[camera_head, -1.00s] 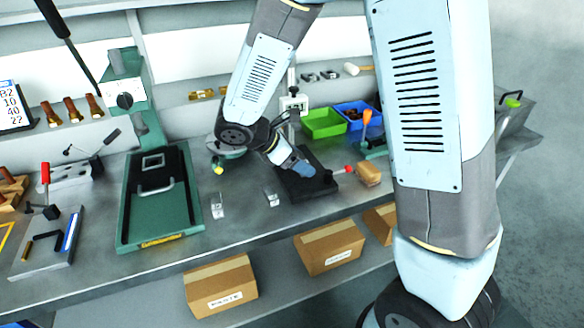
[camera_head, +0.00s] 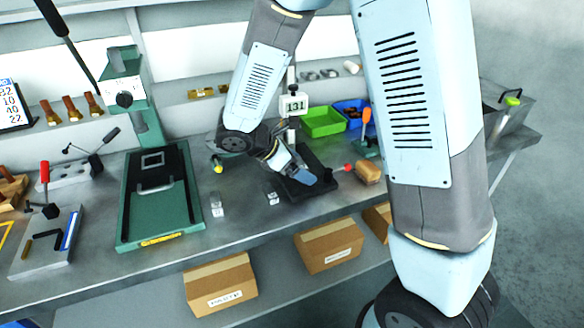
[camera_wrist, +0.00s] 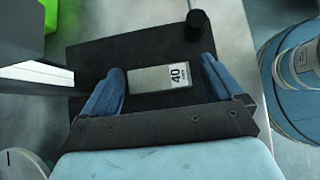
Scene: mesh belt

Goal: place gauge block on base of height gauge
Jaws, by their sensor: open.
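The height gauge (camera_head: 294,104) stands at the back of the bench, with a lit display, an upright column and a black base (camera_head: 322,163). The base also fills much of the wrist view (camera_wrist: 100,55). The gauge block (camera_wrist: 150,80), a grey rectangle marked 40, lies over the black base in the wrist view and looks flat on it. My gripper (camera_wrist: 163,68) is open, with one blue finger on each side of the block and a visible gap at both sides. In the head view my gripper (camera_head: 304,178) is low over the base and hides the block.
Two small metal blocks (camera_head: 217,209) (camera_head: 272,198) stand on the bench left of the base. A green bin (camera_head: 322,122) and a blue bin (camera_head: 352,112) are behind it.

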